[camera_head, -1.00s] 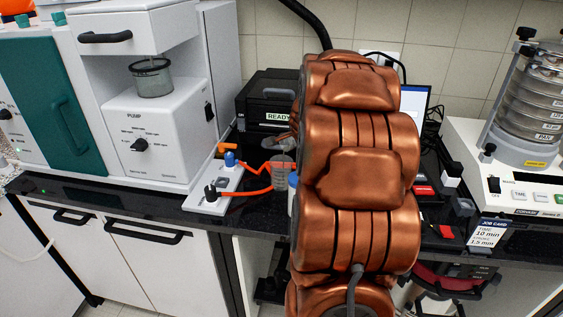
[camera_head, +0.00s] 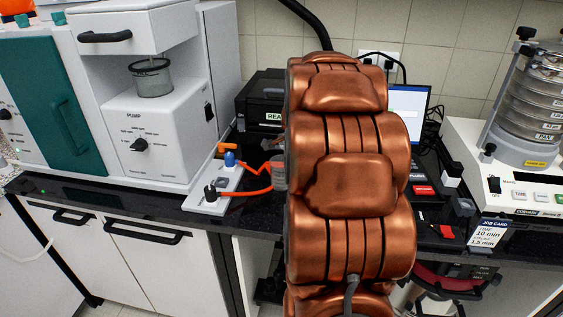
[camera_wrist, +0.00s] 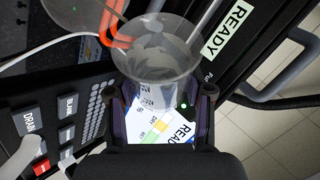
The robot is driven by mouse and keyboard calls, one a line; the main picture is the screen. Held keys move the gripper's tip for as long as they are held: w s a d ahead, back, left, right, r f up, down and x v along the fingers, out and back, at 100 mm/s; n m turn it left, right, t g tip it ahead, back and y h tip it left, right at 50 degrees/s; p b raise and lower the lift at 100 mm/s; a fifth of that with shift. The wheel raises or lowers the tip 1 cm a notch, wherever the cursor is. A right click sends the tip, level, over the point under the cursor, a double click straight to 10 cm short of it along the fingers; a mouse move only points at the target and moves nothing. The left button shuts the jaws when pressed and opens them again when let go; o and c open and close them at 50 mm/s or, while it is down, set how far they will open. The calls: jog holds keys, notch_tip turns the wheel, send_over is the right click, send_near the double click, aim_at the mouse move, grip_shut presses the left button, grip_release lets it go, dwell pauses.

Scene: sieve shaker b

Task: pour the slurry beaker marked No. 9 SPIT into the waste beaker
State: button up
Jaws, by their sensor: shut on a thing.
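In the wrist view a clear beaker (camera_wrist: 155,62) sits between the two fingers of my gripper (camera_wrist: 160,103), which is shut on it. Its inside looks greyish and its marking cannot be read, so I cannot tell if it is No. 9 SPIT. Another clear round vessel (camera_wrist: 82,12) is cut off at the top left, beyond the held beaker. In the head view my copper arm hides my gripper and the held beaker. A glass vessel (camera_head: 279,173) shows partly at the arm's left edge, beside orange tubing. I cannot tell which vessel is the waste beaker.
Orange tubing (camera_head: 258,170) runs from a white tap plate (camera_head: 212,193). A pump unit (camera_head: 155,135) with a beaker (camera_head: 152,78) stands left. A black box marked READY (camera_head: 258,98) is behind. A sieve shaker (camera_head: 525,165) and job card (camera_head: 487,234) are right.

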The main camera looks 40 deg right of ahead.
jog(key=shift+a+r, duration=0.1)
dwell(0.4)
